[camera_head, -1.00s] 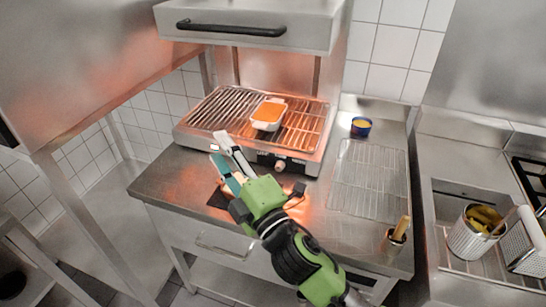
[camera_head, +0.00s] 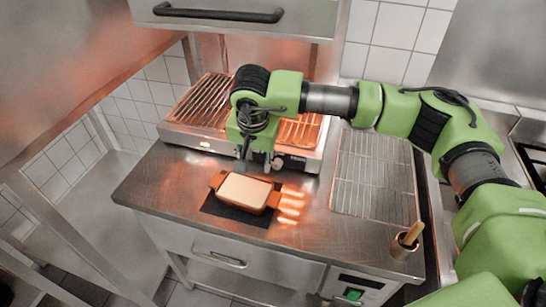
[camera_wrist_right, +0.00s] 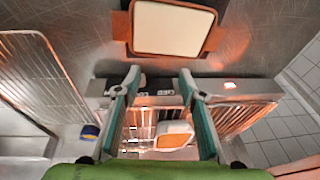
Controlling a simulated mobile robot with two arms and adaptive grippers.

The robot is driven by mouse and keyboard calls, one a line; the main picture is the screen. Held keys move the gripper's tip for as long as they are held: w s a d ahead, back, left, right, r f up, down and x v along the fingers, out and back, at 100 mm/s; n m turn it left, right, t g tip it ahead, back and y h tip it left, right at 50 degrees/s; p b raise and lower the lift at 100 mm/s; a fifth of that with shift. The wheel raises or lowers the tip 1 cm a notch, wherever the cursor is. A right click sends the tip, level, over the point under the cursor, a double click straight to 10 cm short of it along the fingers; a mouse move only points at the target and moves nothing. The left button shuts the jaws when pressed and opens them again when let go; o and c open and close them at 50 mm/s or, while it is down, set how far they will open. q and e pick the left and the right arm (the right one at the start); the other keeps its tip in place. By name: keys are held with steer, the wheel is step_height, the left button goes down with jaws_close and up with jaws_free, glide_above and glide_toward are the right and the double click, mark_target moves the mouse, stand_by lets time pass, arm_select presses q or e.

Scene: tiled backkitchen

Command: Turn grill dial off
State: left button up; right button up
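The grill (camera_head: 190,125) stands at the back of the counter, its bars glowing orange. Its round dial (camera_head: 277,164) is on the front panel, partly hidden by my right gripper. My right gripper (camera_head: 256,163) points down in front of this panel, with one fingertip close beside the dial; I cannot tell whether they touch. In the right wrist view its two fingers (camera_wrist_right: 158,78) are apart, with nothing held between them. The dial's setting is too small to read. My left gripper is not in view.
A brown dish with a cream top (camera_head: 243,192) rests on a dark mat (camera_head: 225,212) before the grill. A white dish with orange contents (camera_wrist_right: 175,135) shows on the grill. A wire rack (camera_head: 372,180) and a holder with a wooden handle (camera_head: 405,243) are at right.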

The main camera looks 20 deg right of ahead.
mark_target(276, 164)
steer(key=w+d+r+h, duration=0.2)
steer(key=d, duration=0.3)
steer(key=p+x, duration=0.1)
steer(key=x, duration=0.3)
steer(key=p+x, duration=0.2)
steer(key=x, duration=0.2)
steer(key=p+x, duration=0.1)
steer(key=x, duration=0.2)
steer(key=shift+w+f, duration=0.3)
steer(key=shift+w, duration=0.15)
steer(key=shift+w+d+f+t, duration=0.1)
steer(key=shift+f+t, duration=0.05)
steer(key=shift+f, duration=0.25)
steer(key=shift+w+d+f+t, duration=0.1)
steer(key=shift+w+f+t, duration=0.05)
steer(key=shift+f, duration=0.2)
jaws_close()
